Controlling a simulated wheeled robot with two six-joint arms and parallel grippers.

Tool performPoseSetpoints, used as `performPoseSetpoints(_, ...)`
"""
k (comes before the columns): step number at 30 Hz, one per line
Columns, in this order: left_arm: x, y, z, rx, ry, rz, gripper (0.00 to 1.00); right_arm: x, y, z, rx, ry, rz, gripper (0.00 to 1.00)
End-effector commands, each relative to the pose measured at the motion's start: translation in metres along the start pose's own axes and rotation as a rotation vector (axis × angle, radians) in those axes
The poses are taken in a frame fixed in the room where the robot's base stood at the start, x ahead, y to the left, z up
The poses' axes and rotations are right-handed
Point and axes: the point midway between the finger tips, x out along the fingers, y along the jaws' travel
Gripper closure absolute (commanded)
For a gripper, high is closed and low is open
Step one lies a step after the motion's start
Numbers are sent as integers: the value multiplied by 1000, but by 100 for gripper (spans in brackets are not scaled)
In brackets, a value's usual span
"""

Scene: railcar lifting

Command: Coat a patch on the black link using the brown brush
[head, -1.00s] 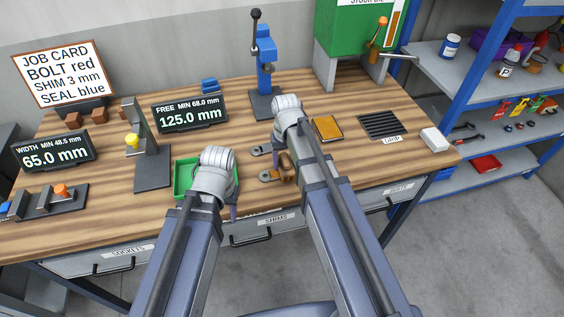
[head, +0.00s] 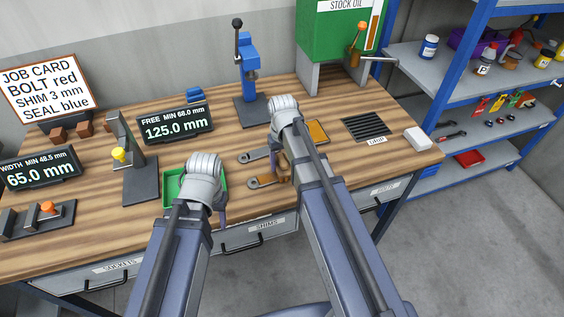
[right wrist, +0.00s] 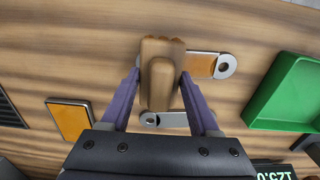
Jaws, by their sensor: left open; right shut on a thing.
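My right gripper (head: 277,166) is shut on the brown brush (head: 284,174). In the right wrist view the brush (right wrist: 160,70) sits between the two fingers. It overlaps the near metal link (right wrist: 226,66), which has an orange-brown patch (right wrist: 200,64); contact is unclear. The same link (head: 254,183) shows left of the brush in the head view. A second grey link (head: 252,157) lies farther back, partly hidden by my gripper. Neither link looks clearly black. My left gripper (head: 222,213) is open near the green tray, its fingers mostly hidden.
The green tray (head: 174,178) lies left of the links. An orange-brown pad (head: 317,131) and the drip grate (head: 364,127) lie to the right. A blue press (head: 249,70) and display panels stand behind. Bare wood lies right of the brush.

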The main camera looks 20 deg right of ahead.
Motion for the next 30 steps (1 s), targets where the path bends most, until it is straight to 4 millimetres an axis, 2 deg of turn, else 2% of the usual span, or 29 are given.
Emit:
performPoseSetpoints(1, -11, -1, 1, 0, 0, 0, 50, -11, 0, 0, 0, 0, 0, 90)
performPoseSetpoints(12, -44, -4, 3, 0, 0, 0, 50, -44, 0, 0, -1, 0, -1, 90)
performPoseSetpoints(23, -44, -4, 3, 0, 0, 0, 50, -44, -1, 0, -1, 0, -1, 90)
performPoseSetpoints(30, -60, -6, 4, 0, 0, 0, 50, -60, 0, 0, -1, 0, -1, 90)
